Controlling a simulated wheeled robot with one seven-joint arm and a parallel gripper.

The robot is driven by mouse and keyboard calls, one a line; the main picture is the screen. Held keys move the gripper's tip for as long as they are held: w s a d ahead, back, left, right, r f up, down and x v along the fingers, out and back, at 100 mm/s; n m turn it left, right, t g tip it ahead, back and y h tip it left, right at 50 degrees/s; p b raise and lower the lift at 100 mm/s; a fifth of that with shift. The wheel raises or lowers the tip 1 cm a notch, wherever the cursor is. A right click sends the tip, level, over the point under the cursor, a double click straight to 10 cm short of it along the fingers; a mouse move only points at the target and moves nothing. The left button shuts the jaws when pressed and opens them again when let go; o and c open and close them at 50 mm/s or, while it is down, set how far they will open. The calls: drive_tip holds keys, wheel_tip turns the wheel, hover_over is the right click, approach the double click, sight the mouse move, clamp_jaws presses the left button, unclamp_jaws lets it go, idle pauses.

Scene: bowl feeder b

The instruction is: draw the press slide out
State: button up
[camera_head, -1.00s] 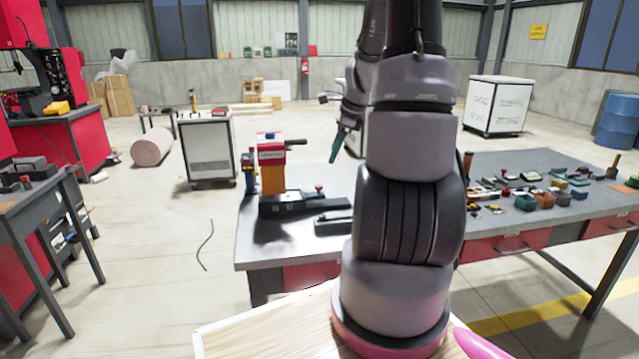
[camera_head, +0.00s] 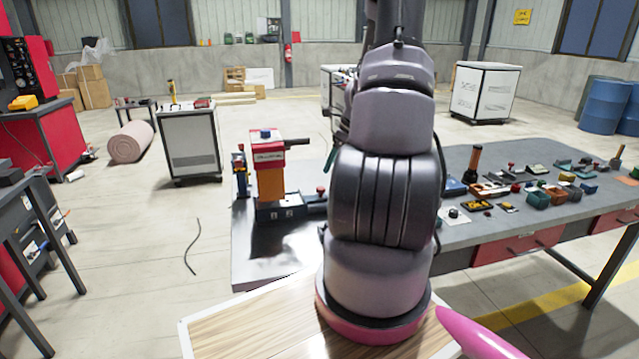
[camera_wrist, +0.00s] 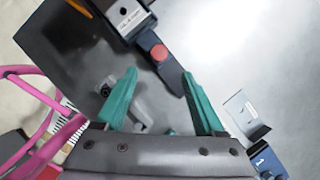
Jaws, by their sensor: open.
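The press (camera_head: 268,170), orange with a red and white head, stands on a dark base (camera_head: 280,211) at the left end of the metal table. Its dark slide (camera_head: 313,204) reaches out to the right and bears a red knob (camera_head: 321,189). In the wrist view the slide (camera_wrist: 172,75) and its red knob (camera_wrist: 159,53) lie just ahead of my gripper (camera_wrist: 159,73). The green fingers are open and empty, with the slide's end near the gap between their tips. Contact cannot be told. In the head view my arm hides most of the gripper.
The table (camera_head: 255,262) carries small bins (camera_head: 538,199), tools and loose parts at the right. In the wrist view a grey bracket (camera_wrist: 240,108) and a blue block (camera_wrist: 268,163) lie right of my gripper. A white cabinet (camera_head: 190,143) stands behind the table.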

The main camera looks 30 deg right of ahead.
sight(321, 188)
drive_tip(key=x, duration=1)
drive_tip(key=shift+r, duration=0.1)
clamp_jaws()
idle(1.1)
